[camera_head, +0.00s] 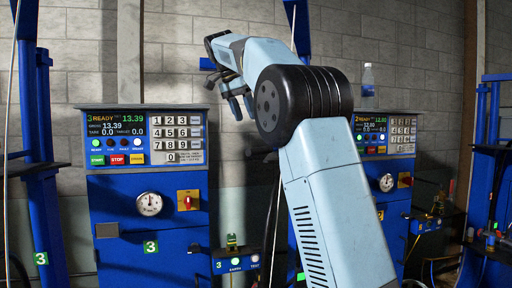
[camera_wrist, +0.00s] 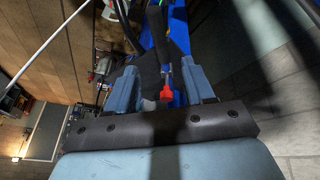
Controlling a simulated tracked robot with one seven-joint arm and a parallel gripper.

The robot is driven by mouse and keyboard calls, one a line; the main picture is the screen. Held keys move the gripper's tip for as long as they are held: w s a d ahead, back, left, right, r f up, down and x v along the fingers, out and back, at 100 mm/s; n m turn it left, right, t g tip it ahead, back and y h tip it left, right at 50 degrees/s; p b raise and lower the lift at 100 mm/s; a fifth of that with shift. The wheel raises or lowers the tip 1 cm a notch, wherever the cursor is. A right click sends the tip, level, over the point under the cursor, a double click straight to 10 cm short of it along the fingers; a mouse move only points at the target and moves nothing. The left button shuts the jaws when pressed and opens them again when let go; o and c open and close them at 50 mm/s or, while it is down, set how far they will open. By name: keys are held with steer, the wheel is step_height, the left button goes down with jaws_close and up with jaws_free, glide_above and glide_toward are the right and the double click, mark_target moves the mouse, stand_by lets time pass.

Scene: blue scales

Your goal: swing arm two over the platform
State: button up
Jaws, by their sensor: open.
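My gripper (camera_head: 242,108) is raised in front of the upper wall in the head view, its fingers hanging downward. In the wrist view my gripper (camera_wrist: 160,78) is open, one finger on each side. A red-tipped part (camera_wrist: 166,92) shows between the fingers in that view, with a blue structure (camera_wrist: 165,40) beyond it. I cannot tell whether the red part is within reach. A blue upright (camera_head: 297,25) shows behind my arm. I cannot tell whether it is arm two. The cabinet with panel two (camera_head: 385,137) is partly hidden by my arm. No platform is clearly identifiable.
The cabinet with panel three (camera_head: 145,137) stands left, with a gauge (camera_head: 149,204) and red switch (camera_head: 188,200). Blue posts stand at the far left (camera_head: 30,100) and far right (camera_head: 490,140).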

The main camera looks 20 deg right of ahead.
steer(key=x, duration=1.2)
steer(key=shift+f, duration=0.1)
jaws_close()
stand_by(0.4)
